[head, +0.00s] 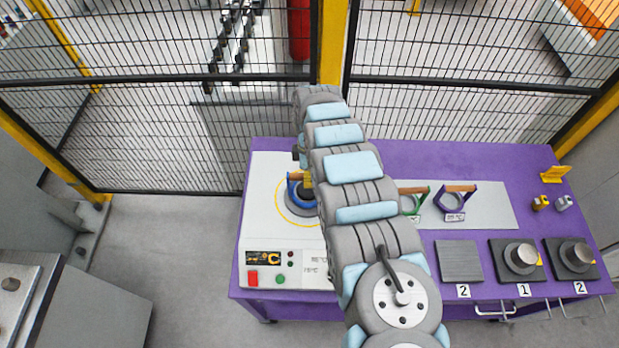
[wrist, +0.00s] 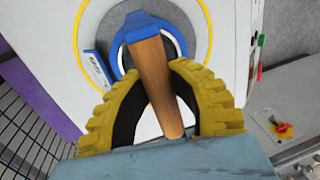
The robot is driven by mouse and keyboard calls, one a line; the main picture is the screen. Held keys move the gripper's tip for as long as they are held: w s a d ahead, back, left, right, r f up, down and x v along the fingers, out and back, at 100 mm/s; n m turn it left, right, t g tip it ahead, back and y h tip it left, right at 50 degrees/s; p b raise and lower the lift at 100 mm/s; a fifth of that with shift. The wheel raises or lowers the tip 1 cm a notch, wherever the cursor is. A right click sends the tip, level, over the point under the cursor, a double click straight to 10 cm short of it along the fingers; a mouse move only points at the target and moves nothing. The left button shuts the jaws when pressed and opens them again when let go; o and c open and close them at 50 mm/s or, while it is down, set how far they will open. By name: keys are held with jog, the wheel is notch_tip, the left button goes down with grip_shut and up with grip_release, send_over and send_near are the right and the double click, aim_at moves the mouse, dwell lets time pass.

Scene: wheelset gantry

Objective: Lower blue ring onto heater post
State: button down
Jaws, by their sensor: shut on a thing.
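The blue ring (head: 295,192) is over the round plate of the white heater (head: 270,230), partly hidden by my arm in the head view. In the wrist view the blue ring (wrist: 124,50) has a wooden handle (wrist: 152,75) and a blue side tag. My gripper (wrist: 156,95) has yellow ribbed fingers on both sides of this handle and is shut on it. A yellow circle on the heater top surrounds the ring in both views. The heater post is mostly hidden by the ring and handle; I cannot tell whether the ring is around it or above it.
A green ring (head: 412,202) and a purple ring (head: 455,203), both with wooden handles, stand on a grey plate right of my arm. Dark blocks with metal cylinders (head: 521,258) sit at the purple table's front right. A mesh fence (head: 150,140) stands behind.

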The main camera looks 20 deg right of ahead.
jog(key=shift+f, duration=0.2)
jog(key=c, duration=0.9)
grip_release()
jog(key=r, duration=0.4)
jog(key=w+r, duration=0.1)
jog(key=r, duration=0.3)
jog(key=w+d+r, duration=0.1)
jog(key=r, duration=0.3)
jog(key=shift+w, duration=0.1)
jog(key=shift+f, duration=0.1)
